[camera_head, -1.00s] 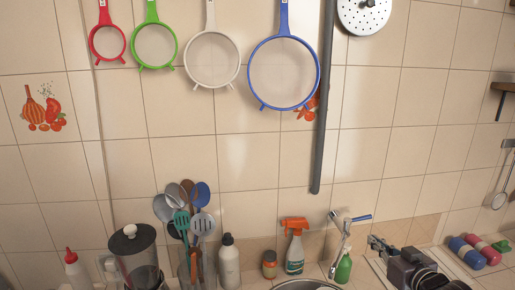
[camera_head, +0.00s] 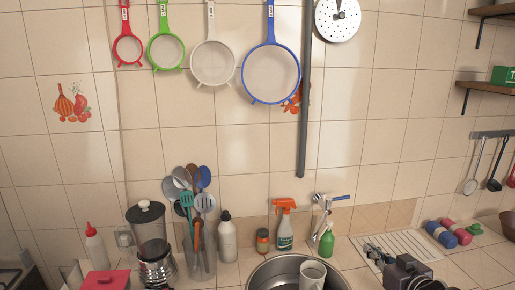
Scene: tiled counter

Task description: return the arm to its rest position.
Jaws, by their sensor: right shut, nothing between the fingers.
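My right gripper (camera_head: 371,250) is at the lower right of the head view, with its dark arm links coming up from the bottom edge. Its fingers are shut with nothing held between them. It appears over or in front of the ribbed drainboard (camera_head: 410,245), right of the sink; its height above the counter cannot be told. My left gripper is not in view.
A round sink (camera_head: 262,274) with a light cup (camera_head: 312,274) is left of the gripper. The faucet (camera_head: 322,206), green bottle (camera_head: 327,241) and orange-topped spray bottle (camera_head: 285,226) stand behind it. Blue (camera_head: 441,234) and pink (camera_head: 457,231) rolls lie right. Strainers (camera_head: 270,73) hang above.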

